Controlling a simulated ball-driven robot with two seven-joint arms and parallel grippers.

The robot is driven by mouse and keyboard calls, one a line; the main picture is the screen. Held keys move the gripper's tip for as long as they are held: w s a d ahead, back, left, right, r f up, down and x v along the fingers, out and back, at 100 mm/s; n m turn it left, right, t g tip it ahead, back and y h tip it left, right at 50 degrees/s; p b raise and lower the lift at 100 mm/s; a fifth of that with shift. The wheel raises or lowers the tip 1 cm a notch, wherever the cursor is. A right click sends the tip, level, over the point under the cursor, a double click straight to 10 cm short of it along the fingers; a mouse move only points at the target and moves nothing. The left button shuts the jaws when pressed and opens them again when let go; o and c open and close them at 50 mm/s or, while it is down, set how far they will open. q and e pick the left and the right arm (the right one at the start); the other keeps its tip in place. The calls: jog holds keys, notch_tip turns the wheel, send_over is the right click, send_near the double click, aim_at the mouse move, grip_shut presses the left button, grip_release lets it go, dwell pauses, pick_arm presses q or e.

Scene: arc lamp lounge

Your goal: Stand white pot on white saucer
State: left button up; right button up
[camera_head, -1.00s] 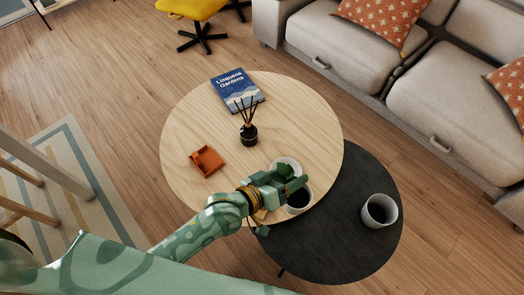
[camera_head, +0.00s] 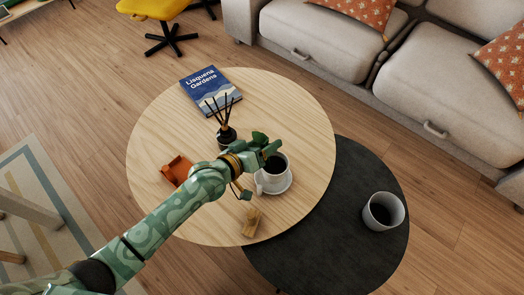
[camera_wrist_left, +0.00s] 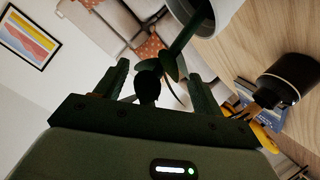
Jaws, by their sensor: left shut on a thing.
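The white pot (camera_head: 282,180), with dark contents, stands over the white saucer (camera_head: 287,188) on the round wooden table. It looks about upright; I cannot tell whether its base touches the saucer. In the left wrist view the pot (camera_wrist_left: 228,12) is at the top, with a green stem running from it to dark leaves between my fingers. My left gripper (camera_head: 268,148) is shut on the pot's plant, just above and behind the rim in the head view. The fingers hide part of the plant. The left gripper also shows in the wrist view (camera_wrist_left: 160,80). My right gripper is out of view.
A black reed diffuser (camera_head: 227,136) and an orange tray (camera_head: 175,170) stand close to my left arm. A blue book (camera_head: 211,91) lies farther back. A small tan block (camera_head: 252,222) lies near the front. A grey-white cup (camera_head: 383,211) stands on the lower black table (camera_head: 335,245).

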pick_arm(q)
jog(key=f+b, duration=0.1)
jog(key=f, duration=0.1)
jog(key=f+b, duration=0.1)
jog(key=shift+w+f, duration=0.2)
jog(key=shift+f, duration=0.3)
jog(key=shift+r, duration=0.25)
jog(key=shift+f, duration=0.15)
jog(key=o, duration=1.7)
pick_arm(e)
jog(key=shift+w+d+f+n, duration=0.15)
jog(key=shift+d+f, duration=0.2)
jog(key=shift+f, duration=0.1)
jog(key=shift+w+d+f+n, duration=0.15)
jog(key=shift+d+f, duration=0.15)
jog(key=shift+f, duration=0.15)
